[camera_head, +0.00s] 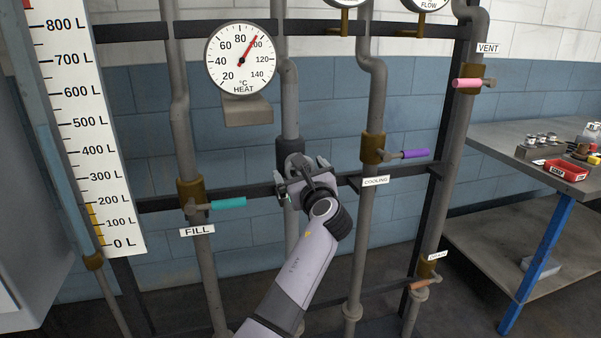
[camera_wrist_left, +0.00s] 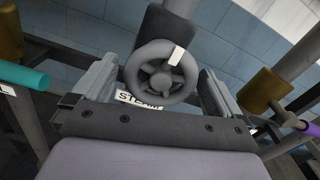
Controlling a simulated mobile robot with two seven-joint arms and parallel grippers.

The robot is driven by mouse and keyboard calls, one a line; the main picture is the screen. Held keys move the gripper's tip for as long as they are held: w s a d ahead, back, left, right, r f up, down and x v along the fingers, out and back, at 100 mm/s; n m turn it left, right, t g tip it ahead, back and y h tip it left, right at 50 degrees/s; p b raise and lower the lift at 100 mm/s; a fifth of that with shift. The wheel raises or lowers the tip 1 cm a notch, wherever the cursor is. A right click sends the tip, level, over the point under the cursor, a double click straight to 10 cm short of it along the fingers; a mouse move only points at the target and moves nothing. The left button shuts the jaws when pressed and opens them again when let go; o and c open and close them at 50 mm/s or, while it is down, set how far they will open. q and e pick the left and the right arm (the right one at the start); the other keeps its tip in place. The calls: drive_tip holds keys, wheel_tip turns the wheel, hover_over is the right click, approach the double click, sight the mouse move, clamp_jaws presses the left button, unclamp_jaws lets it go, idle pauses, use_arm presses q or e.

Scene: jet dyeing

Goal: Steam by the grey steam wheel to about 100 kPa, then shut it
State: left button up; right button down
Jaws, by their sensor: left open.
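The grey steam wheel (camera_wrist_left: 161,80) is in the middle of the left wrist view, with a white mark on its upper right rim. Its STEAM label (camera_wrist_left: 139,100) is partly covered behind it. My left gripper (camera_wrist_left: 160,72) is open, one finger on each side of the wheel; I cannot tell whether they touch it. In the head view my left gripper (camera_head: 306,180) hides the wheel below the dark valve body (camera_head: 290,152). The HEAT dial (camera_head: 240,60) reads a little under 100 °C. No kPa reading is legible. My right gripper is not in view.
Nearby are the teal FILL handle (camera_head: 228,203), purple COOLING handle (camera_head: 414,154), pink VENT handle (camera_head: 466,83) and orange lower-right handle (camera_head: 407,286). A litre scale (camera_head: 84,130) stands at left. A metal table (camera_head: 500,140) with small items is at right.

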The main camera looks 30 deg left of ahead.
use_arm(q)
drive_tip(key=c, duration=0.9)
